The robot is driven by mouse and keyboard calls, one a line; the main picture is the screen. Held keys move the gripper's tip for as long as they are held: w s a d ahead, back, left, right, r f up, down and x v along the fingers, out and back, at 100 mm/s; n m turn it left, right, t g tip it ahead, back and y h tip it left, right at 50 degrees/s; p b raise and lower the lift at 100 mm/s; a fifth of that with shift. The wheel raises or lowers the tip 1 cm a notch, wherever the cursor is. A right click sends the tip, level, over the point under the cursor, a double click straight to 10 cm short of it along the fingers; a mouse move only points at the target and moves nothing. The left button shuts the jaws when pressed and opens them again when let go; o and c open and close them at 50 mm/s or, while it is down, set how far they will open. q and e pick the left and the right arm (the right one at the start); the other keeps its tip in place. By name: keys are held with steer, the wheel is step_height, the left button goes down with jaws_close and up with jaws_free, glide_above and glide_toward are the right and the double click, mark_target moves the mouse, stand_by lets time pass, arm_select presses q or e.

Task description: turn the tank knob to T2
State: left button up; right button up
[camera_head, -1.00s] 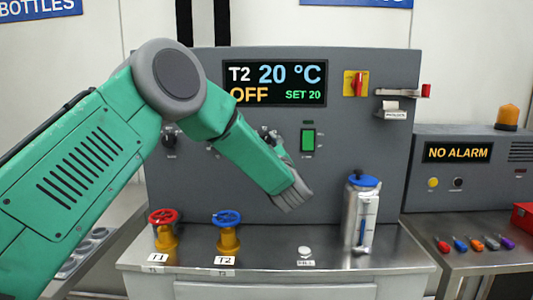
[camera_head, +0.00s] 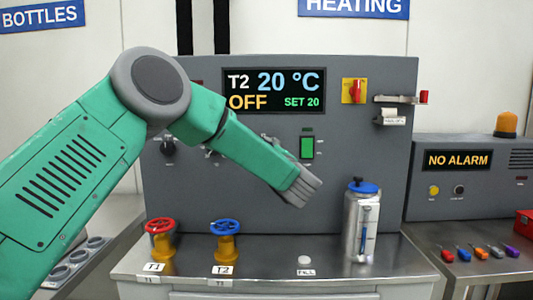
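The grey control panel (camera_head: 355,140) has a black knob (camera_head: 168,147) on its left side, with markings too small to read. A second small control (camera_head: 212,154) beside it is partly hidden by my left arm, and I cannot tell which one is the tank knob. The display (camera_head: 273,90) reads T2, 20 °C, OFF, SET 20. My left gripper (camera_head: 303,188) is in front of the panel's middle, to the right of and lower than both controls, touching nothing that I can see. Its grey fingers look close together, but their opening is unclear. My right gripper is out of view.
A red valve (camera_head: 160,226) labelled T1 and a blue valve (camera_head: 226,228) labelled T2 stand on the counter (camera_head: 270,268). A steel bottle (camera_head: 360,225) with a blue lid stands to the right. A green switch (camera_head: 307,147) and a red-handled switch (camera_head: 354,91) are on the panel.

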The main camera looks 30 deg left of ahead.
arm_select(q)
steer(key=shift+f, duration=0.2)
steer(key=o, duration=0.8)
steer(key=shift+s, duration=0.1)
steer(key=shift+c, duration=0.2)
steer(key=o, duration=0.4)
steer(key=shift+s+a+r, duration=0.1)
steer(key=shift+r, duration=0.05)
steer(key=v, duration=1.2)
